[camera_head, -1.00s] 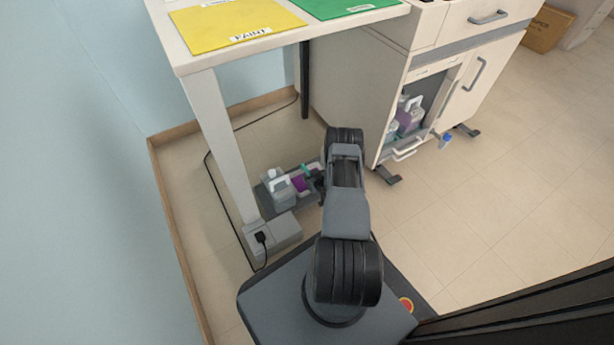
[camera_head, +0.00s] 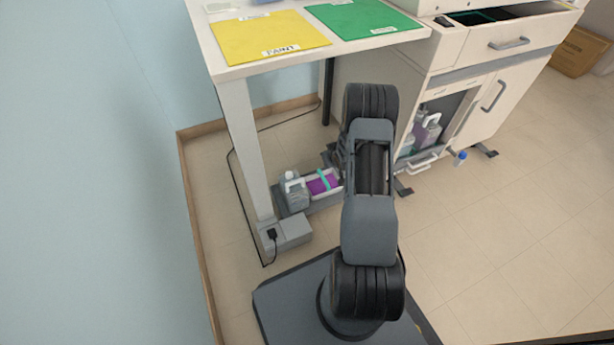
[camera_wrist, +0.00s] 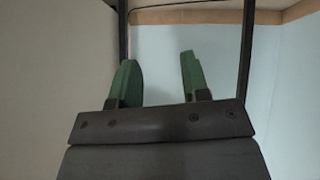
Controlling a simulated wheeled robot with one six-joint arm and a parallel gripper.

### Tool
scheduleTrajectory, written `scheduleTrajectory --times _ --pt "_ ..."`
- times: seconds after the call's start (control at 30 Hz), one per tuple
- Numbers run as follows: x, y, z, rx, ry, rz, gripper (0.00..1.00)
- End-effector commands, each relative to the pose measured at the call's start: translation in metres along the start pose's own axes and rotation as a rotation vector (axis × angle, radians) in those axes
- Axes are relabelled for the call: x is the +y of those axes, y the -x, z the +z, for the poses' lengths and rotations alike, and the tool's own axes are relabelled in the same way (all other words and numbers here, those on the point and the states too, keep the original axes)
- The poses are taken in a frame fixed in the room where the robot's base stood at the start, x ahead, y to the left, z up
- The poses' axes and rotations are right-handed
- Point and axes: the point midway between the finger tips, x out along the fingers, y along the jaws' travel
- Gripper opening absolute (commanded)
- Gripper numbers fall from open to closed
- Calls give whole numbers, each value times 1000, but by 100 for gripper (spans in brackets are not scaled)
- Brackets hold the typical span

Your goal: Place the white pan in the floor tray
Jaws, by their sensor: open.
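The white pan (camera_head: 326,193) sits low by the floor, with a purple item and a teal strip in it. It appears to rest in the dark grey floor tray (camera_head: 322,204), beside a translucent jug (camera_head: 295,193). My arm hides the right end of the tray. My gripper (camera_wrist: 157,76) shows in the wrist view with its two green fingers apart and nothing between them. In the head view my gripper is mostly hidden behind my arm, up and right of the pan and apart from it.
The table with yellow (camera_head: 268,38) and green (camera_head: 362,20) mats stands above the tray, its leg (camera_head: 243,140) close by on the left. A cabinet (camera_head: 470,90) with bottles in an open bay stands right. A blue-capped bottle (camera_head: 460,158) is near it. Open floor lies right.

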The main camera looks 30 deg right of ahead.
Motion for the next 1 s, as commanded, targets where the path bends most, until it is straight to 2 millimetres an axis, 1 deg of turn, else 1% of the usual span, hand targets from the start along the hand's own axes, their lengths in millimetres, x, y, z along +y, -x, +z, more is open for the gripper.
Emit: scheduleTrajectory --times 0.03,0.07,0.1,0.17,0.2,0.27,0.3,0.33,0.37,0.4,0.47,0.5,0.6,0.7,0.8,0.83,0.9,1.0 --pt "-7 23 -30 -27 13 13 42" --pt "-11 37 -42 -52 14 20 42" --pt "-17 56 -57 -83 14 28 42" --pt "-28 86 -76 -131 11 36 42" --pt "-36 108 -86 -161 7 40 42" --pt "-49 141 -98 -205 4 49 42" --pt "-61 164 -103 -235 -1 35 42" --pt "-69 181 -106 -257 -7 28 42" --pt "-77 198 -107 -279 -11 22 42" --pt "-87 221 -108 -307 -18 14 42" --pt "-102 253 -104 -350 -27 -2 42" --pt "-111 274 -101 -377 -33 -15 42" --pt "-132 318 -89 -436 -41 -51 42" --pt "-147 352 -75 -486 -44 -87 42" --pt "-158 376 -62 -523 -44 -116 42" --pt "-160 382 -59 -532 -44 -124 42" --pt "-166 392 -54 -548 -43 -136 42" --pt "-172 400 -49 -563 -42 -147 42"
